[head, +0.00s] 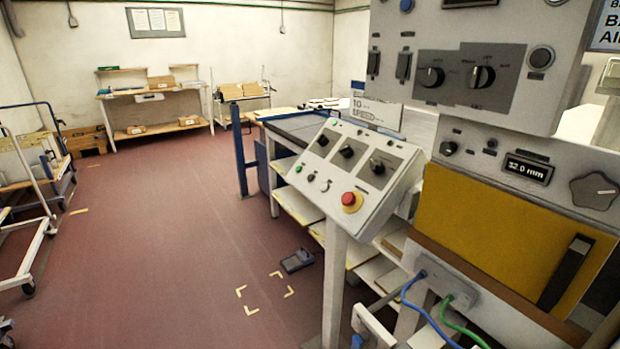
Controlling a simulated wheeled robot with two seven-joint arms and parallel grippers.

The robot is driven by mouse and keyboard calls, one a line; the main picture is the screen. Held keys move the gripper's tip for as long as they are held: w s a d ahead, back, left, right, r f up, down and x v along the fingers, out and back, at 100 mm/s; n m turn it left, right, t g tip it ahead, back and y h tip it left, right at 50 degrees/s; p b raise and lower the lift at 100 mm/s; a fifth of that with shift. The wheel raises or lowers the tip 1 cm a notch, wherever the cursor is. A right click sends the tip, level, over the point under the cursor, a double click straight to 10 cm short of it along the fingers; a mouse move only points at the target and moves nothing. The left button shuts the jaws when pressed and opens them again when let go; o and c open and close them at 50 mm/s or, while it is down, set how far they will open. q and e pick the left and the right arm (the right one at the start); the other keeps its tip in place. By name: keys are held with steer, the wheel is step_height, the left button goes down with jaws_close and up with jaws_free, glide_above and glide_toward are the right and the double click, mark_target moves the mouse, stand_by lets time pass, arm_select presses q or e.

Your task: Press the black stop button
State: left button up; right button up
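A sloped grey control panel (345,218) stands on a post right of the middle in the head view. The small controls carry no label that I can read, so I cannot tell for sure which is the black stop button. Three black rotary knobs (347,151) sit above them.
A large upper panel (560,100) with knobs and a dark round button (541,58) overhangs at the right. Below it is a yellow cover (500,235). Blue and green cables (420,312) hang at the bottom. The red floor (170,250) at left is mostly clear.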

jaws_close()
stand_by(1.4)
